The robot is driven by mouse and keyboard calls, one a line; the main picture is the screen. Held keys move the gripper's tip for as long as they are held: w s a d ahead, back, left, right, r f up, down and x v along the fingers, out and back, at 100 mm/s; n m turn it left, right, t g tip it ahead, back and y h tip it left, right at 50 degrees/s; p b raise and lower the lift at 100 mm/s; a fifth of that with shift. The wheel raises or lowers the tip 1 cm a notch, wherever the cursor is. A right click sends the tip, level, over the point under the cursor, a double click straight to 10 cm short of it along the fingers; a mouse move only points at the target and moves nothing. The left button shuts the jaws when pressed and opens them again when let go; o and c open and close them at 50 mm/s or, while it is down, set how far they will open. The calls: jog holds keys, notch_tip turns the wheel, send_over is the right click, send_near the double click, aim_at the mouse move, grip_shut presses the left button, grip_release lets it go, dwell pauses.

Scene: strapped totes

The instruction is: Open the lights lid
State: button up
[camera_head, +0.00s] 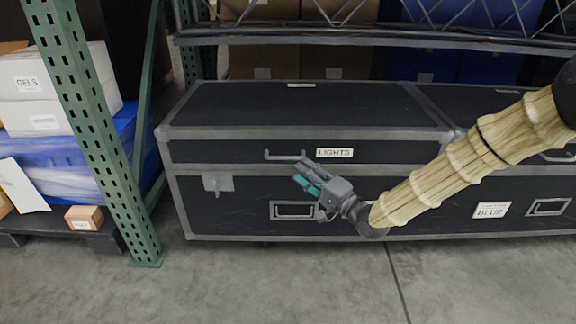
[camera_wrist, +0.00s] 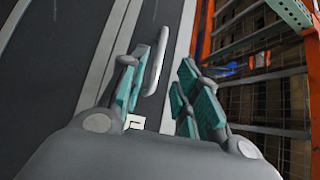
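The lights case is a long black case with grey metal edges. Its lid (camera_head: 300,110) is down, and a white LIGHTS label (camera_head: 334,153) is on the lid's front. A grey bar handle (camera_head: 284,156) is on the lid front, left of the label. My gripper (camera_head: 306,180) is just below the handle, with its teal fingers pointing up and left. In the wrist view my gripper (camera_wrist: 166,88) has its fingers apart, and the pale handle bar (camera_wrist: 157,55) shows in the gap, close to the left finger. I cannot tell whether they touch.
A latch plate (camera_head: 218,182) and a recessed handle (camera_head: 295,210) are on the case body. A second black case with a BLUE label (camera_head: 491,210) adjoins at right. A green rack post (camera_head: 95,125) stands at left. A rack beam (camera_head: 380,40) runs behind. The floor in front is clear.

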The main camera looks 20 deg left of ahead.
aim_at(292, 165)
jog(key=f+b+x, duration=0.1)
jog(key=b+x, duration=0.1)
jog(key=x, duration=0.5)
jog(key=shift+r+b, duration=0.35)
jog(key=shift+r, duration=0.1)
jog(key=shift+w, duration=0.1)
jog(key=shift+c, duration=0.5)
grip_shut()
